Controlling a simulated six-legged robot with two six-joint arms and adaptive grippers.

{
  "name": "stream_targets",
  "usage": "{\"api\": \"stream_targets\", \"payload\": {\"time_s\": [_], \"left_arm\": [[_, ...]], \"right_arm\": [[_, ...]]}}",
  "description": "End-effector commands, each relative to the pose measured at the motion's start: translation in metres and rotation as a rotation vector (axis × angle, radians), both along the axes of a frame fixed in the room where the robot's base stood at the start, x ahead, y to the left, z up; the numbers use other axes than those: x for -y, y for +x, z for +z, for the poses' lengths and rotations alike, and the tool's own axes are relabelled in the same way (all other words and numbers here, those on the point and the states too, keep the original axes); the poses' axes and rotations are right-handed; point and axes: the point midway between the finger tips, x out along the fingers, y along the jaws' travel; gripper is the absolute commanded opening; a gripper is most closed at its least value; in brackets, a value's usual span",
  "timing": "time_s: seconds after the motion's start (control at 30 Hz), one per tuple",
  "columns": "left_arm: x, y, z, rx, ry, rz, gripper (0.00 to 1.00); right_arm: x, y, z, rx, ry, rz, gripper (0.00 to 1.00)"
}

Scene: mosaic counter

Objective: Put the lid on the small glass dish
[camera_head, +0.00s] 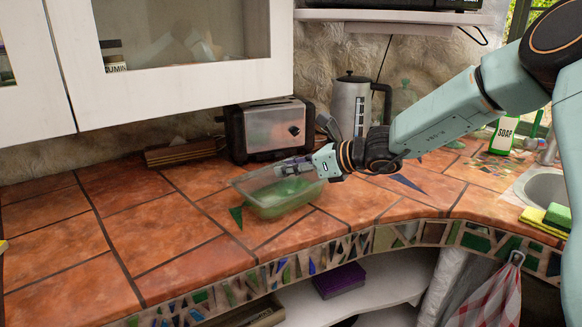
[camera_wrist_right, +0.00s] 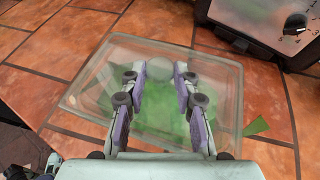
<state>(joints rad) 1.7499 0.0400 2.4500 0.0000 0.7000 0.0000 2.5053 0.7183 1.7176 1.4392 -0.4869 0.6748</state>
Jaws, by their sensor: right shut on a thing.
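The small glass dish (camera_head: 272,207) stands on the tiled counter and looks green through its clear walls. It also shows below my gripper in the right wrist view (camera_wrist_right: 160,120). The clear glass lid (camera_wrist_right: 218,85) is over the dish, with its round knob (camera_wrist_right: 160,70) between my fingertips. My right gripper (camera_head: 290,167) is shut on the lid, and it also shows in the right wrist view (camera_wrist_right: 160,85). The lid's edges are faint, and I cannot tell whether it touches the dish rim all round. My left gripper is not in view.
A toaster (camera_head: 268,128) stands behind the dish, with a kettle (camera_head: 350,105) to its right. The counter's mosaic front edge (camera_head: 310,262) is near the dish. The tiles (camera_head: 120,215) to the left are clear. A soap bottle (camera_head: 503,135) and sink (camera_head: 545,185) are at the right.

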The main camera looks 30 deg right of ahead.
Motion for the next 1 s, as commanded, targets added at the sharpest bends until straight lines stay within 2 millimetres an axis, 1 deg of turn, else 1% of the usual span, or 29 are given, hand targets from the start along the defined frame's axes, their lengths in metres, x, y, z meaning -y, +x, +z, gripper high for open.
{"api": "stream_targets", "payload": {"time_s": [0.1, 0.13, 0.4, 0.43, 0.67, 0.9, 1.0], "left_arm": [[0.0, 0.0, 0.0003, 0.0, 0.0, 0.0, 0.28], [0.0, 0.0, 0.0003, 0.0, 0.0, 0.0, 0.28], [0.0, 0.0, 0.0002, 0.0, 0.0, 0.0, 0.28], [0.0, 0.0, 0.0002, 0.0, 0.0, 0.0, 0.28], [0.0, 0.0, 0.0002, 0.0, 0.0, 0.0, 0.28], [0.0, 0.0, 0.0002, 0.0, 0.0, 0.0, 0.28], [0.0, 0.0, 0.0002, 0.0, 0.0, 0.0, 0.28]], "right_arm": [[0.0, 0.0004, 0.0013, 0.002, 0.0, 0.0, 0.0], [0.0, 0.0004, 0.0013, 0.002, 0.0, 0.0, 0.31], [0.0, 0.0002, 0.0008, 0.001, 0.001, 0.0, 0.54], [0.0, 0.0002, 0.0007, 0.001, 0.001, 0.0, 0.56], [-0.0001, -0.0002, -0.0006, -0.002, -0.001, 0.0, 0.57], [0.0, -0.0001, -0.0002, -0.001, -0.001, 0.0, 0.78], [-0.0001, -0.0001, 0.0, -0.001, -0.001, 0.0, 0.79]]}}
